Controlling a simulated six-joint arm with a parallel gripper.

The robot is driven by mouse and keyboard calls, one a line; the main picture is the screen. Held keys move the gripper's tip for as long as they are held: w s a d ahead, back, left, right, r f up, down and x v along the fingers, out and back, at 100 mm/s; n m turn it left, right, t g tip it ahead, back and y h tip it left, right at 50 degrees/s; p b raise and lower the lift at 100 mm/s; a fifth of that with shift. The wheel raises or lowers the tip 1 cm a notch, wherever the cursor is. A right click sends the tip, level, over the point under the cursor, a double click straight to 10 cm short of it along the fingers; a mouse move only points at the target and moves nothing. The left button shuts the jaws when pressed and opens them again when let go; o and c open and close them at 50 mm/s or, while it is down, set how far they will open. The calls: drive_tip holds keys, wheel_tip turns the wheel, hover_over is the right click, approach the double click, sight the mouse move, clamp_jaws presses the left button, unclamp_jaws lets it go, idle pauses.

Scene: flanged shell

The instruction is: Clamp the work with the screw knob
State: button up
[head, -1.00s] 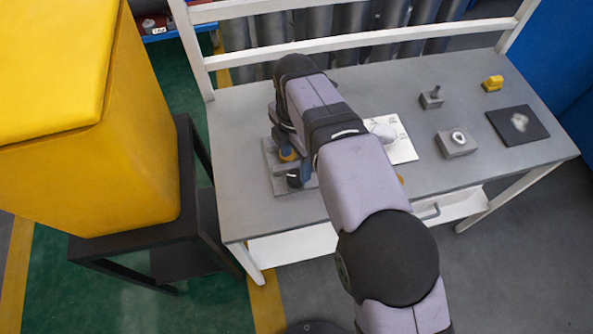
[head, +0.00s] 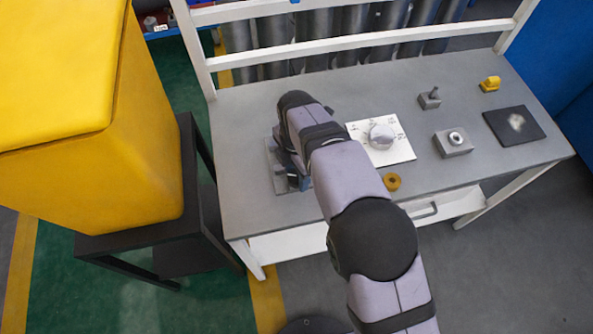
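A grey fixture base (head: 278,182) lies on the left part of the bench. My arm reaches over it and covers most of it, including whatever clamp, work or screw knob sits there. My gripper (head: 297,181) is low over this base, mostly hidden under my wrist. Small dark and blue parts show there, but I cannot make out the fingers, whether they are open, or whether they touch anything.
Right of my arm are a white dial plate (head: 402,151) with a round knob (head: 381,137) and a yellow ring (head: 393,181). A rail runs behind the bench.

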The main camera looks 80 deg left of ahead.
drive_tip(key=c, duration=0.6)
drive_tip(key=shift+m, duration=0.5)
drive_tip(key=m+b, duration=0.1)
drive_tip(key=m, duration=0.4)
drive_tip(key=shift+a, duration=0.1)
drive_tip(key=m+b, duration=0.1)
drive_tip(key=m, duration=0.5)
drive_tip(key=shift+r+m, duration=0.1)
drive_tip(key=shift+m, duration=0.3)
drive_tip(key=m, duration=1.4)
